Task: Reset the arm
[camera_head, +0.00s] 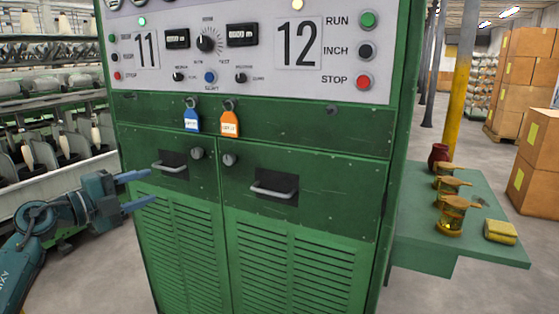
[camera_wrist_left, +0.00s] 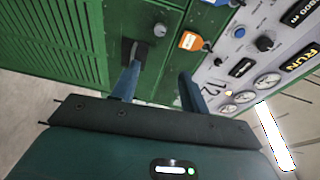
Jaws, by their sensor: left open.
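My left gripper (camera_head: 137,190) comes in from the left, in front of the left side of the green cabinet (camera_head: 300,190). Its two blue fingers are apart with nothing between them. In the left wrist view the open fingers (camera_wrist_left: 158,90) point toward the cabinet front, with a drawer handle (camera_wrist_left: 140,52) and the orange tag (camera_wrist_left: 191,41) beyond them. I cannot tell the exact gap to the cabinet. My right gripper is in neither view.
The control panel (camera_head: 250,75) has dials, lamps and buttons. Blue (camera_head: 192,120) and orange (camera_head: 229,123) tags hang below it. Cardboard boxes (camera_head: 540,150) stand right; spinning frames (camera_head: 50,110) stand left.

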